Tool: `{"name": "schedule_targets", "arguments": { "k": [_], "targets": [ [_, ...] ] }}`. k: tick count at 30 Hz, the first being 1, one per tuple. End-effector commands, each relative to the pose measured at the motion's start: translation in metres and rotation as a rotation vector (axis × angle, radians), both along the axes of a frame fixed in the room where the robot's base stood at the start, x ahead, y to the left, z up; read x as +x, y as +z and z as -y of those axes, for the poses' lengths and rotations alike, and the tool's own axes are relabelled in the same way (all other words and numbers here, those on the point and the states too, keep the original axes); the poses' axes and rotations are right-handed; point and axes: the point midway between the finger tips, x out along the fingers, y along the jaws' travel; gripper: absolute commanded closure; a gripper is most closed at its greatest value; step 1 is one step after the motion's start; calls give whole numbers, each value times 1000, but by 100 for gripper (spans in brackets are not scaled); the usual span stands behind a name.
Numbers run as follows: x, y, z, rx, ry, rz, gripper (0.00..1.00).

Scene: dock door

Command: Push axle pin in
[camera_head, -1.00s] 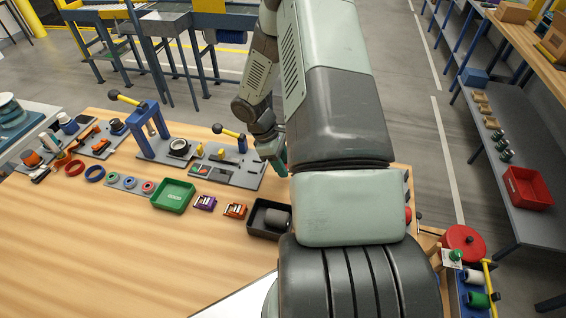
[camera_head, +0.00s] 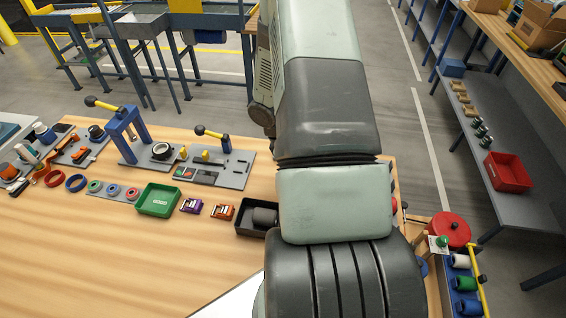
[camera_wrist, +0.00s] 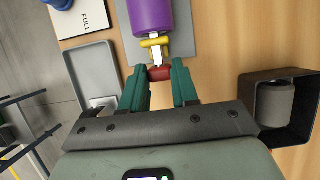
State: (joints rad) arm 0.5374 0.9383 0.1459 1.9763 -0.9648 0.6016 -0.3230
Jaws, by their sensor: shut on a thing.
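In the wrist view, the red head of what looks like the axle pin (camera_wrist: 160,73) is between the green fingertips of my gripper (camera_wrist: 159,77), which is shut on it. A pale shaft leads from the red head towards a yellow bracket (camera_wrist: 155,42). A purple roller (camera_wrist: 152,16) lies just beyond the bracket, over a grey plate (camera_wrist: 183,40). I cannot tell how deep the pin sits. In the head view my arm hides the gripper, the pin and the roller.
A black box (camera_wrist: 249,88) holding a grey roll is right of my gripper; a grey tray (camera_wrist: 74,52) is left. In the head view, a green tray (camera_head: 157,200), a clamp fixture plate (camera_head: 233,168) and small parts occupy the bench (camera_head: 150,250). Its front area is clear.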

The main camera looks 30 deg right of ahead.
Motion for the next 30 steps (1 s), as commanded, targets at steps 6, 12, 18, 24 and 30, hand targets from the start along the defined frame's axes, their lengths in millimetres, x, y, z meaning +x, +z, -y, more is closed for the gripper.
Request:
{"name": "schedule_targets", "arguments": {
  "k": [6, 12, 18, 24, 30],
  "targets": [
    [-4, 0, 5, -5, -3, -5, 100],
    [-4, 0, 5, -6, -4, -7, 54],
    [-3, 0, 3, -3, -2, -4, 45],
    [-1, 3, 2, -3, -2, -2, 45],
    [7, 30, -5, -5, -1, 2, 45]
  ]
}}
